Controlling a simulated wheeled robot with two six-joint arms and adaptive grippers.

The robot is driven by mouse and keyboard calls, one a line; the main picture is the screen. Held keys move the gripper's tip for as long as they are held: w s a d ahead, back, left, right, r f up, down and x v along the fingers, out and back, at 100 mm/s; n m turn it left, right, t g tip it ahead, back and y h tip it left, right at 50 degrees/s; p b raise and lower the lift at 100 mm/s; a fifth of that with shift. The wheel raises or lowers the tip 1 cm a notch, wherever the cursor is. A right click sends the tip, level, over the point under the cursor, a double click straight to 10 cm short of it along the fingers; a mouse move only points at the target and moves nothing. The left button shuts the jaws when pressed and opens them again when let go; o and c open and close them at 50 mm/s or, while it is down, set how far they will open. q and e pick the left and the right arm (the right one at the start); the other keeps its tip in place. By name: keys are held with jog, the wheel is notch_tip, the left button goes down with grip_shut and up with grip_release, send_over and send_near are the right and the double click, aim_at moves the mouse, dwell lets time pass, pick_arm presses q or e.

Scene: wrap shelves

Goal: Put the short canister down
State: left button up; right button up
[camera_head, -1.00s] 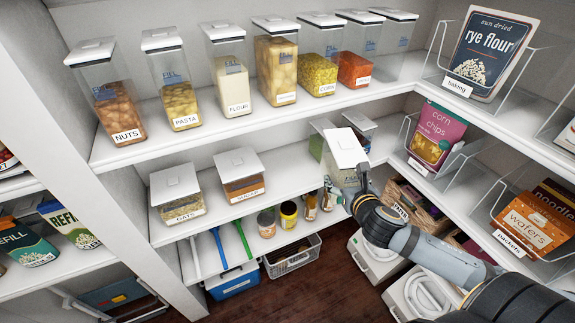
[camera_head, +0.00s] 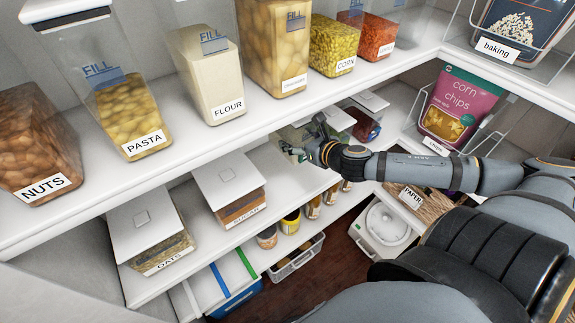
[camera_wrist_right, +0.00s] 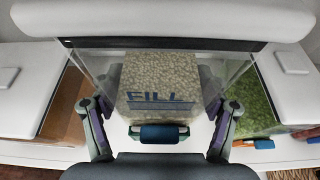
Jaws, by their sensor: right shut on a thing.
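The short canister (camera_wrist_right: 158,85) is clear, with pale grains, a blue FILL mark and a white lid along the top of the right wrist view. My right gripper (camera_wrist_right: 160,128) is shut on it, one finger at each side. In the head view my right gripper (camera_head: 308,150) is at the middle shelf, right of the sugar canister (camera_head: 230,187); the held canister is mostly hidden there. The wrist view shows it between a brown-filled canister (camera_wrist_right: 66,105) and a green-filled one (camera_wrist_right: 255,105). I cannot tell whether its base touches the shelf. My left gripper is not in view.
The middle shelf (camera_head: 190,205) also holds the oats canister (camera_head: 150,230) at left and a red-filled canister (camera_head: 365,118) at right. The upper shelf (camera_head: 150,175) with tall canisters overhangs it. Jars (camera_head: 290,222) stand below.

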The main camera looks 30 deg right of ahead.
notch_tip(320, 180, down, 5)
jog(key=b, duration=0.4)
jog(key=shift+s+f, duration=0.1)
jog(key=shift+f, duration=0.35)
jog(key=shift+f+b, duration=0.15)
jog(key=shift+b, duration=0.15)
notch_tip(320, 180, down, 3)
jog(key=shift+f+b, duration=0.15)
jog(key=shift+b, duration=1.1)
jog(key=shift+f, duration=0.2)
jog(key=o, duration=1.8)
